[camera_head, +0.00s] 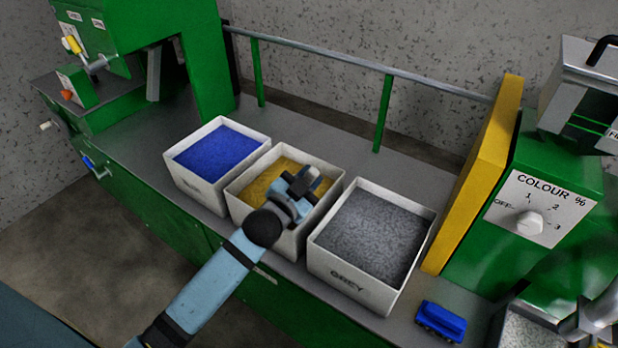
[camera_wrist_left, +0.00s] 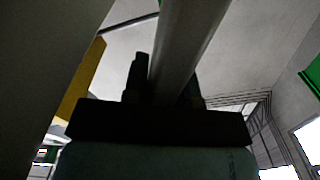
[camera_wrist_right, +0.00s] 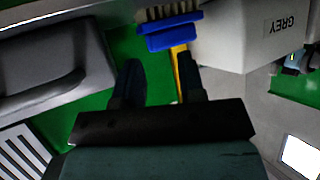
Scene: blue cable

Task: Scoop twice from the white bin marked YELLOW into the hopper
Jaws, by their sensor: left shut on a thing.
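The white bin marked YELLOW (camera_head: 322,208) stands in the middle of three bins and holds yellow granules (camera_head: 262,180); my arm hides part of its front. My left gripper (camera_head: 303,184) is over this bin, low near its contents. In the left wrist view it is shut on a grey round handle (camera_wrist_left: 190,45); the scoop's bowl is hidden. My right gripper (camera_wrist_right: 160,82) is open and empty in the right wrist view, beside a blue brush. A grey metal box with a black handle (camera_head: 578,75) is at the upper right; I cannot tell whether it is the hopper.
A bin of blue granules (camera_head: 200,188) is left of the yellow one, a GREY bin (camera_head: 350,283) right. A blue brush (camera_head: 441,321) lies near the front edge. A yellow panel (camera_head: 478,180) and COLOUR % dial (camera_head: 530,223) stand at the right. A rail (camera_head: 340,62) runs behind.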

